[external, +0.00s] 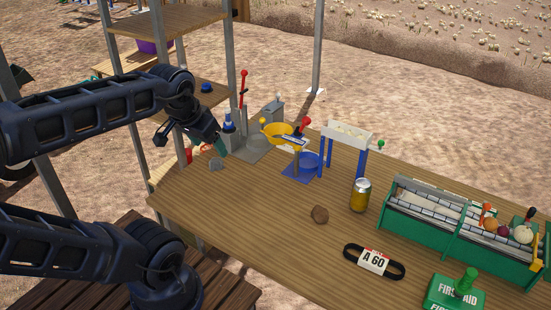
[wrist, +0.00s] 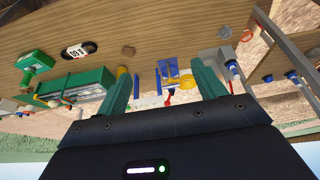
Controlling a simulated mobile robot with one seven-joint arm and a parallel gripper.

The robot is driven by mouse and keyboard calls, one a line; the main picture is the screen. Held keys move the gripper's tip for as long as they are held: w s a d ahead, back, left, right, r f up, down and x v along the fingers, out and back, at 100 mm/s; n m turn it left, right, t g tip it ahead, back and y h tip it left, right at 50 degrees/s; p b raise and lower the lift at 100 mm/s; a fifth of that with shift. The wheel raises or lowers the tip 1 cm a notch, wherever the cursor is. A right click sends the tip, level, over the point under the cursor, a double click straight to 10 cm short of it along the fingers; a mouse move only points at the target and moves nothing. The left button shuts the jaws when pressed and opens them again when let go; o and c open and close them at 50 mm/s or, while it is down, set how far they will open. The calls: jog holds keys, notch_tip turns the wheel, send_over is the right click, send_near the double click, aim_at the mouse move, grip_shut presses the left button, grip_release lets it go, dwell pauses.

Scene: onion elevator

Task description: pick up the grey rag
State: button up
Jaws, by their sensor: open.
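A small crumpled grey lump, which looks like the grey rag (external: 216,163), lies on the wooden table near its far left edge. It also shows in the wrist view (wrist: 224,32), above and right of my fingers. My gripper (external: 221,147) is close above and behind it in the external view, apart from it as far as I can tell. In the wrist view my gripper (wrist: 163,84) has its two teal fingers spread wide with nothing held between them. The wrist picture looks upside down.
A can (external: 360,196), brown lump (external: 320,215), A 60 belt (external: 374,262) and green crate (external: 415,232) are rightward. The table's left front is clear.

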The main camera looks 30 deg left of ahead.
jog(key=shift+w, duration=0.1)
jog(key=m+g, duration=0.5)
jog(key=m, duration=1.4)
send_over(215, 160)
notch_tip(215, 160, down, 29)
notch_tip(215, 160, down, 10)
jog(key=shift+w+f, duration=0.1)
jog(key=shift+w, duration=0.05)
jog(key=c, duration=1.1)
jog(key=shift+o, duration=0.2)
